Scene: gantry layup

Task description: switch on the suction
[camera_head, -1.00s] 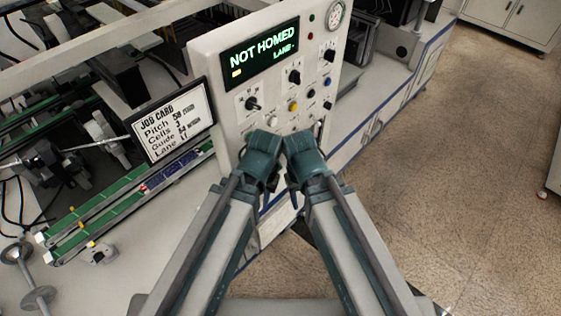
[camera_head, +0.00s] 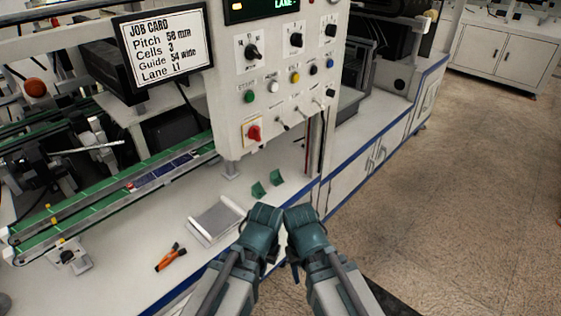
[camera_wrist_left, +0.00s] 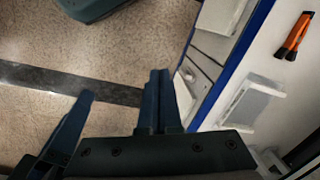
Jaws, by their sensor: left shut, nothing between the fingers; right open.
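The white control panel (camera_head: 232,121) stands upright at the upper middle of the head view. It carries rotary knobs, coloured push buttons, a red rotary switch (camera_head: 253,132) on a yellow plate, and a row of small toggle switches (camera_head: 298,112). Their labels are too small to read, so I cannot tell which one is for suction. My left gripper (camera_head: 262,217) is below the panel, apart from it; in the left wrist view its fingers (camera_wrist_left: 159,100) are together and empty. My right gripper (camera_head: 303,222) is beside it, open, its fingers largely hidden in the head view.
A job card (camera_head: 165,46) is left of the panel, above a green conveyor (camera_head: 100,207). On the white bench lie a grey-white tray (camera_head: 215,220), orange-handled tool (camera_head: 170,258) and small green pieces (camera_head: 267,183). The floor to the right is clear.

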